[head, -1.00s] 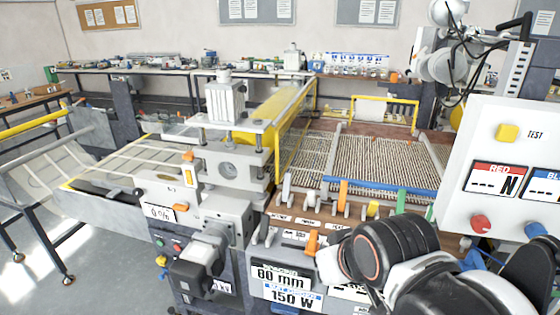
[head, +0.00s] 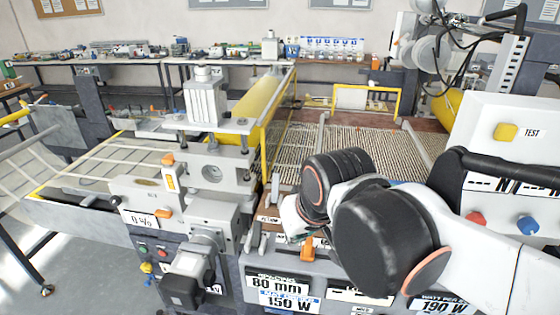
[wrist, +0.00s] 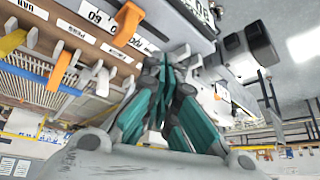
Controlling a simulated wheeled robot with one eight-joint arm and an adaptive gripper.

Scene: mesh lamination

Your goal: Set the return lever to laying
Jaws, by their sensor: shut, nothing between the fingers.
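I cannot tell which lever is the return lever, as the small labels are not readable enough. An orange lever (head: 309,249) stands on the front of the grey console. Grey levers (head: 264,244) stand left of it. In the wrist view, one orange lever (wrist: 128,22) is above and left of my gripper (wrist: 170,90), and a hooked orange lever (wrist: 62,66) is farther left, beside white labels. My gripper's teal fingers are shut and empty, apart from both orange levers as far as the view shows. In the head view, my wrist hides the fingertips and part of the lever row.
The mesh bed (head: 320,150) lies behind my arm. The grey press (head: 215,175) with a yellow guard (head: 268,135) stands to the left. A white panel (head: 505,150) with coloured buttons is close on the right. Floor is free at lower left.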

